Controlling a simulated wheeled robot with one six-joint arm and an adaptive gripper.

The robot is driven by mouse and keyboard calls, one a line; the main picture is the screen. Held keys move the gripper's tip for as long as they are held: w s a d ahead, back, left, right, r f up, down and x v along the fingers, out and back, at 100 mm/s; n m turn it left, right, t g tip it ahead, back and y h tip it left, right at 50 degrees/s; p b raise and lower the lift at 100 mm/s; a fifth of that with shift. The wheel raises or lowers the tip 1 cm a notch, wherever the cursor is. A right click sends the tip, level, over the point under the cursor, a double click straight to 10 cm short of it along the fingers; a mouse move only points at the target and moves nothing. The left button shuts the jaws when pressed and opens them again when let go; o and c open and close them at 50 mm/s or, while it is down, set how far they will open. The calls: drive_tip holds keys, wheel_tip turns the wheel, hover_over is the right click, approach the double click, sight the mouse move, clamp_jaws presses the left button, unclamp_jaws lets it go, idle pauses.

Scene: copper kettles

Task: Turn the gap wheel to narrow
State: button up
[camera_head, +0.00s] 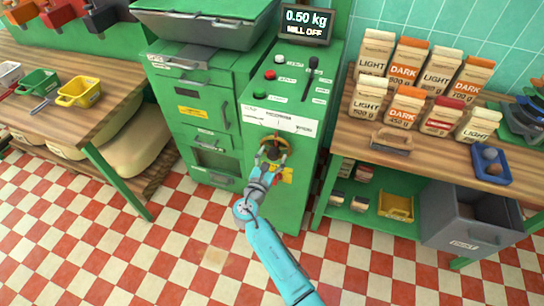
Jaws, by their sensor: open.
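The gap wheel (284,156) is a small round brassy wheel on the front of the green mill (300,205), below a white label strip (280,119). My gripper (270,157) is at the wheel, its fingers in front of it, and hides much of it. The fingers are apart; I cannot tell whether they touch the rim. The wheel's setting is too small to read. The display (305,20) on top of the mill reads 0.50 kg and MILL OFF.
Buttons, a green one (259,95) among them, and a black lever (313,63) are on the mill's sloped panel. A wooden shelf (350,140) with several LIGHT and DARK bags stands right. A table (60,120) with small trays stands left. The checkered floor in front is clear.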

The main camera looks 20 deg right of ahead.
clamp_jaws()
drive_tip(key=shift+n, duration=0.4)
drive_tip(key=n, duration=0.3)
drive_tip(key=shift+n, duration=2.1)
unclamp_jaws()
